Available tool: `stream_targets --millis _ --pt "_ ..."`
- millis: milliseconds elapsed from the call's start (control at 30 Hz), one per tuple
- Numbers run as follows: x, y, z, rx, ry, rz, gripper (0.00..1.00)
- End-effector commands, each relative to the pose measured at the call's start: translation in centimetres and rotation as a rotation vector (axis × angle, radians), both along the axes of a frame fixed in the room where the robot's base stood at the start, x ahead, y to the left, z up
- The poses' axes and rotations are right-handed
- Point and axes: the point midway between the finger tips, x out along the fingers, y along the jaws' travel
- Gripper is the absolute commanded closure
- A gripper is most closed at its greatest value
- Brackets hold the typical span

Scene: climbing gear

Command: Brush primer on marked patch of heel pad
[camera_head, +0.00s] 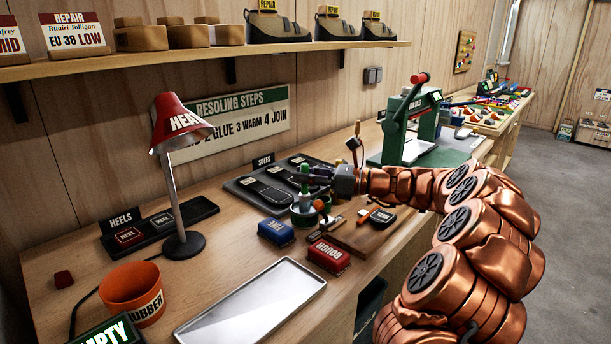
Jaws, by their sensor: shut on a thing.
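My gripper (318,176) is at the middle of the bench, its fingers pointing left. It is shut on a slim upright brush with a green handle (304,187). The brush's lower end is down at a small green pot (303,214), and I cannot tell whether its bristles are inside. Two dark heel pads, one with a red outline (128,236) and one with a pale outline (161,219), lie in the black tray (201,207) by the HEELS sign. A small dark block (382,217) lies on a wooden board (352,236); I cannot tell if it is a heel pad. No marked patch is readable.
Blue (276,231) and red ROUGH (328,256) blocks lie near the pot. An empty metal tray (250,306), an orange tub (131,296) and a green press (407,125) also stand here.

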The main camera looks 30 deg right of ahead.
Motion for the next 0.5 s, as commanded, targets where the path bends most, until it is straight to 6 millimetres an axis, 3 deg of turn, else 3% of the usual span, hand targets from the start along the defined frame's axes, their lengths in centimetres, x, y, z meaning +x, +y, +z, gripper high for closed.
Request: stream_targets --millis 500 --pt "0.0 0.0 3.0 0.0 0.0 0.0 1.0"
